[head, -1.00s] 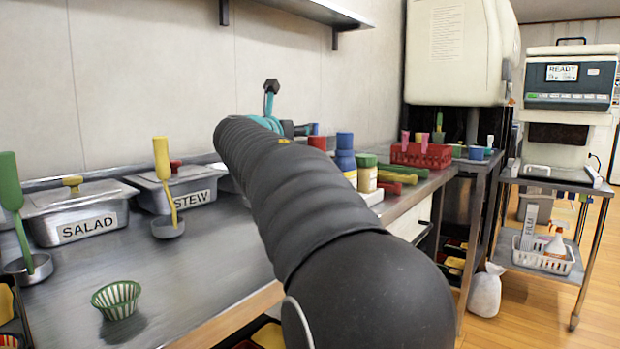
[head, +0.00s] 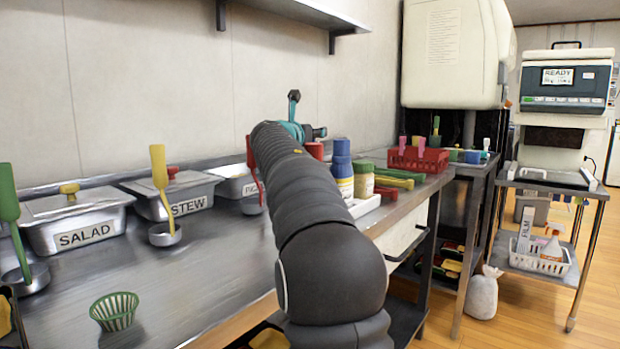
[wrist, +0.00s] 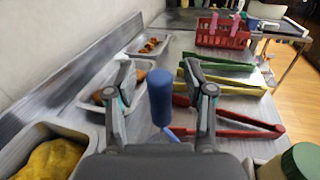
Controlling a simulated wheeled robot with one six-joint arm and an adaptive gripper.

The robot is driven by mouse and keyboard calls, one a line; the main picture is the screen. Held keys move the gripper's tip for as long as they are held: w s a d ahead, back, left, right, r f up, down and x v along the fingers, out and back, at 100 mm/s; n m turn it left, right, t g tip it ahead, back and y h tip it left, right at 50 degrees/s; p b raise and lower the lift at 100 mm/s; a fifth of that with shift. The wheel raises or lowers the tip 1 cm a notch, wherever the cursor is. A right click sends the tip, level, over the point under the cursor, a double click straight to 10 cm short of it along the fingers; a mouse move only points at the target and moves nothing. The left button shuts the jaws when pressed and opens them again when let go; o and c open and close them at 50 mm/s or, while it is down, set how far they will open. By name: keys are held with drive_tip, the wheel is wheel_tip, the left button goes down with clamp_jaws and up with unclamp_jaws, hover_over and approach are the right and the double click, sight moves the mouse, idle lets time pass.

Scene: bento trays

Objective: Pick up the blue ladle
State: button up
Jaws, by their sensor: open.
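The blue ladle (wrist: 160,97) shows its thick upright handle in the middle of the wrist view, with a thinner blue part below it. Its bowl is hidden behind my gripper. My gripper (wrist: 159,76) is open, with one finger to the left and one to the right of the handle. A gap shows on both sides, and nothing is held. In the head view my arm hides the ladle and most of the gripper.
Red tongs (wrist: 235,122), yellow tongs (wrist: 222,80) and green tongs (wrist: 218,61) lie to the right. A green-lidded jar (wrist: 301,160) is close at lower right. Trays of food line the left. A red basket (wrist: 222,36) stands farther back.

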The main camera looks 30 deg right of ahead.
drive_tip(key=shift+d, duration=0.1)
clamp_jaws()
drive_tip(key=shift+r, duration=0.1)
idle(0.3)
